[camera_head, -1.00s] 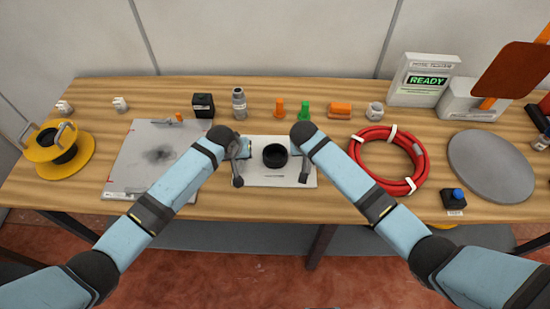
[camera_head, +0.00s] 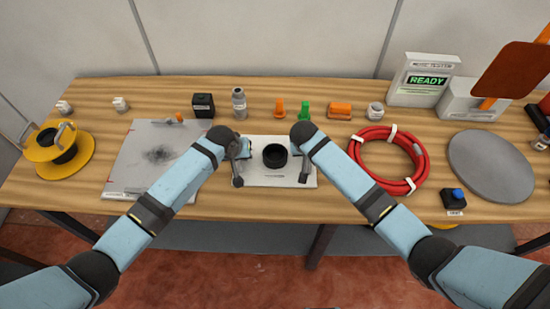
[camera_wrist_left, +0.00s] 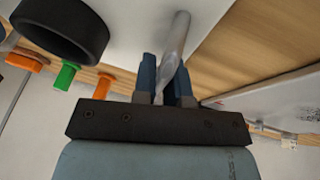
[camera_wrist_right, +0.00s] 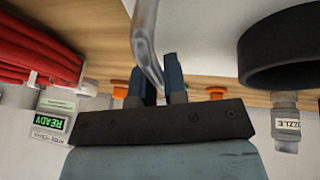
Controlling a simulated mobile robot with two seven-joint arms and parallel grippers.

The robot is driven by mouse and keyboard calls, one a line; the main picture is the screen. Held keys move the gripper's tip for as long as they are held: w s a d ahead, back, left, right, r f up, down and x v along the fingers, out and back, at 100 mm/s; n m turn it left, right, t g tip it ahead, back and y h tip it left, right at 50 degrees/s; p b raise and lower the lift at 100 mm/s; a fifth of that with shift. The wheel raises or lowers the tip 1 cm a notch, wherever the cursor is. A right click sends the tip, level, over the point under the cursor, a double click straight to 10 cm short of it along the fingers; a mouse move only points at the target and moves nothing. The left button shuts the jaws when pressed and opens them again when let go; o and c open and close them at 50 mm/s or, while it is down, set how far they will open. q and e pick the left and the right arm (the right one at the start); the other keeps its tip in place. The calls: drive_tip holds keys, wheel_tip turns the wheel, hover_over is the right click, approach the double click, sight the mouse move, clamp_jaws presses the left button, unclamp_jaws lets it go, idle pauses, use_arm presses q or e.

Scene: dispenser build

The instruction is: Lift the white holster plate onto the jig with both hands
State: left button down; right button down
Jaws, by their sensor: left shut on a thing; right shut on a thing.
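The white holster plate (camera_head: 262,181) lies level at the middle front of the bench, with a black ring (camera_head: 275,155) on it. My left gripper (camera_head: 243,150) is shut on the grey bar handle at the plate's left side; the handle (camera_wrist_left: 176,45) passes between the fingers in the left wrist view. My right gripper (camera_head: 299,153) is shut on the handle at the right side, and the handle (camera_wrist_right: 145,40) shows in the right wrist view. My arms hide parts of the plate's sides. I cannot tell which thing is the jig, or whether the plate touches the bench.
A grey square board (camera_head: 130,165) lies to the left. A yellow reel (camera_head: 85,163), a red hose coil (camera_head: 365,170) and a grey disc (camera_head: 490,165) flank the work area. Bottles and small orange and green parts (camera_head: 305,110) stand behind the plate. A blue-button box (camera_head: 453,200) stands front right.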

use_arm(q)
drive_tip(key=shift+w+r, duration=0.1)
drive_tip(key=shift+r, duration=0.15)
use_arm(e)
drive_tip(key=shift+r, duration=0.2)
idle(0.3)
